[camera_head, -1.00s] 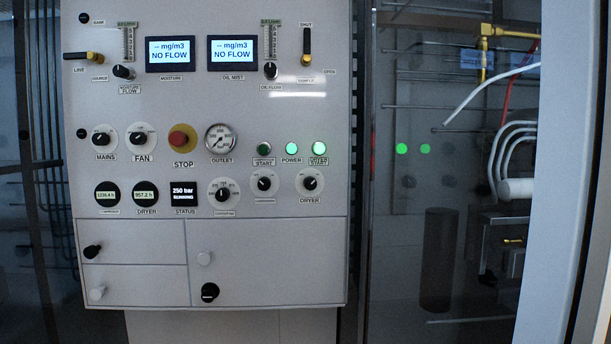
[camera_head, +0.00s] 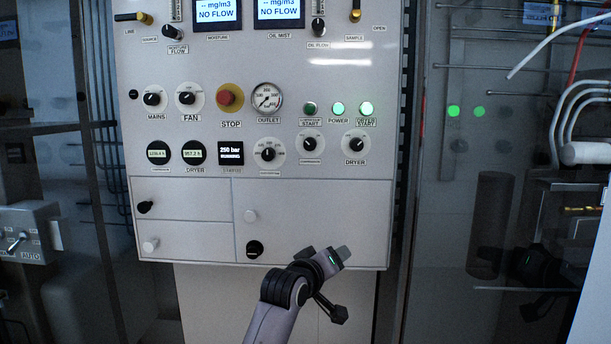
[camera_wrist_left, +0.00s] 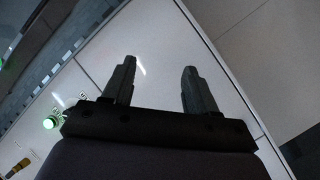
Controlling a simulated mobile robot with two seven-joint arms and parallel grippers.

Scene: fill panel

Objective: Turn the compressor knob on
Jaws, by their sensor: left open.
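The white control panel (camera_head: 200,125) fills the middle of the head view. A small black knob on a round pale dial (camera_head: 310,144), left of the DRYER knob (camera_head: 356,145), seems to be the compressor knob; its label is too blurred to read surely. Its exact setting is hard to make out. My left gripper (camera_head: 322,284) is in front of the panel's lower edge, below that knob and apart from it. In the left wrist view its two dark fingers (camera_wrist_left: 154,78) are spread and empty, with panel surface beyond. My right gripper is not seen.
Another dial knob (camera_head: 267,154) is left of the compressor knob. The red STOP button (camera_head: 228,98) and the MAINS (camera_head: 152,98) and FAN (camera_head: 187,97) knobs are left. Glass with reflections is at right.

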